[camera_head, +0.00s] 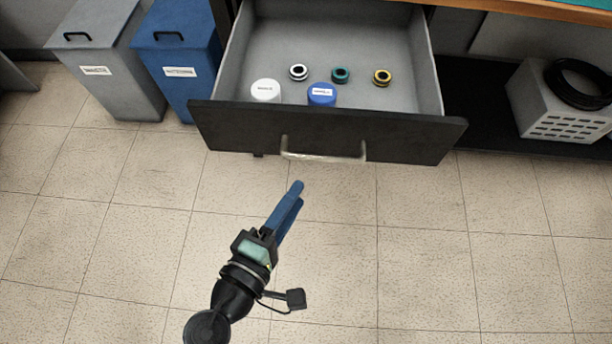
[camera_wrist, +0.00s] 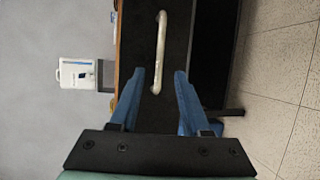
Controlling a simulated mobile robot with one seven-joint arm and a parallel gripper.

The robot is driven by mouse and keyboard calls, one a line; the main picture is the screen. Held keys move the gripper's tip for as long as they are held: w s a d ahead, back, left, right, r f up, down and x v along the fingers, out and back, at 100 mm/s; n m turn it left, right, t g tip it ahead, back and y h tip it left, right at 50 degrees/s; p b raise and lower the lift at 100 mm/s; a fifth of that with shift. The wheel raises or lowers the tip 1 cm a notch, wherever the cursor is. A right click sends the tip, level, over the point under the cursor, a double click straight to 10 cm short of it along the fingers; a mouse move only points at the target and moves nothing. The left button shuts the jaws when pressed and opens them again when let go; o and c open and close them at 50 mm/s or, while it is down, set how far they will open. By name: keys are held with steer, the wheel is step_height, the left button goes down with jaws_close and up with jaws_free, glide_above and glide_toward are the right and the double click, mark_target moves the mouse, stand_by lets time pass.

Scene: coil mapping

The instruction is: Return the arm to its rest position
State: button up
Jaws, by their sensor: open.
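My gripper (camera_head: 296,193) is in front of the open drawer (camera_head: 327,134), low in the head view, with its blue fingers pointing up toward the drawer front. In the wrist view my gripper (camera_wrist: 158,75) shows two blue fingers spread apart with nothing between them. The drawer's pale bar handle (camera_head: 323,157) lies beyond the fingertips, and the handle also shows in the wrist view (camera_wrist: 160,50). The fingers look apart from the handle.
The drawer holds a white tub (camera_head: 265,90), a blue tub (camera_head: 321,95) and small white, teal and yellow coils (camera_head: 340,75). Grey (camera_head: 104,60) and blue (camera_head: 180,60) bins stand left. A vented box (camera_head: 560,105) with a black coil is right. The tiled floor is clear.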

steer(key=shift+s+a+r, duration=0.15)
steer(key=shift+s+a, duration=0.15)
steer(key=shift+s, duration=0.35)
